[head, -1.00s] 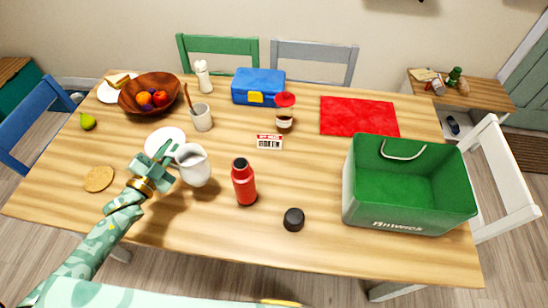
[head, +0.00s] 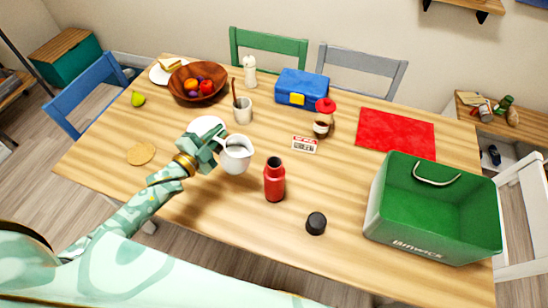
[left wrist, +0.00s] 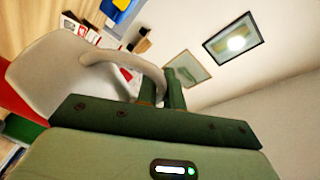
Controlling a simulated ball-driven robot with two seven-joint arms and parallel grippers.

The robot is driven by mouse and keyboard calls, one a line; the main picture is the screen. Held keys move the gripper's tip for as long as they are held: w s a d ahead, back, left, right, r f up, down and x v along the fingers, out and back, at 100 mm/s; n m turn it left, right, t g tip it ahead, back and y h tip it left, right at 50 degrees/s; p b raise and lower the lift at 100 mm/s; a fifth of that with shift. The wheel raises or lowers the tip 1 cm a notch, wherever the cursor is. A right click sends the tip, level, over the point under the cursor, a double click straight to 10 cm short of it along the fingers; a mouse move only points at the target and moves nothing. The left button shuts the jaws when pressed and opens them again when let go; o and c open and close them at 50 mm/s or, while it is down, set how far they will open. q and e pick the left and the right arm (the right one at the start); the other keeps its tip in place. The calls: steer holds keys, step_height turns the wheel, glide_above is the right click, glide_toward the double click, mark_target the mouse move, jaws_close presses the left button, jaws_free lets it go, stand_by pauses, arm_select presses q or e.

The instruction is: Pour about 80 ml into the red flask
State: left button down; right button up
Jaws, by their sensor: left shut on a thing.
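The red flask (head: 274,182) stands upright and uncapped on the table, its dark mouth facing up. A black cap (head: 316,223) lies in front of it to the right. My left gripper (head: 207,147) is shut on the handle of a white pitcher (head: 236,157), just left of the flask and apart from it. The pitcher looks close to upright, and I cannot see its contents. In the left wrist view the pitcher (left wrist: 60,78) fills the left side, its handle running to my fingers (left wrist: 160,95). My right gripper is not in view.
A green bin (head: 430,252) stands at the right. Behind are a label card (head: 305,145), a red-lidded jar (head: 323,126), a blue lunchbox (head: 310,83), a cup (head: 243,114) and a fruit bowl (head: 180,96). The table front left of the flask is clear.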

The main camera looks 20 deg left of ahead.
arm_select(q)
steer(key=d+r+m+g+y+p, duration=0.1)
steer(key=d+r+m+p, duration=0.5)
steer(key=d+r+p, duration=0.1)
steer(key=shift+s+r+m+y+p, duration=0.2)
steer(key=shift+r+m+y+p, duration=0.1)
steer(key=shift+r, duration=0.3)
steer(key=shift+d+r+m+p, duration=0.4)
steer(key=shift+d+r+m, duration=0.05)
steer(key=shift+d+m, duration=0.15)
stand_by(0.5)
steer(key=shift+d+r+m, duration=0.3)
steer(key=shift+m, duration=0.1)
stand_by(0.4)
steer(key=shift+d+r+m+g+y+p, duration=0.35)
steer(key=shift+d+r+m+p, duration=0.2)
steer(key=shift+d+m, duration=0.25)
stand_by(3.4)
steer(key=a+f+n+h+b, duration=0.1)
steer(key=a+f+n+b, duration=0.2)
steer(key=a+f+n, duration=0.1)
steer(key=shift+a+n, duration=0.2)
steer(key=shift+n, duration=0.3)
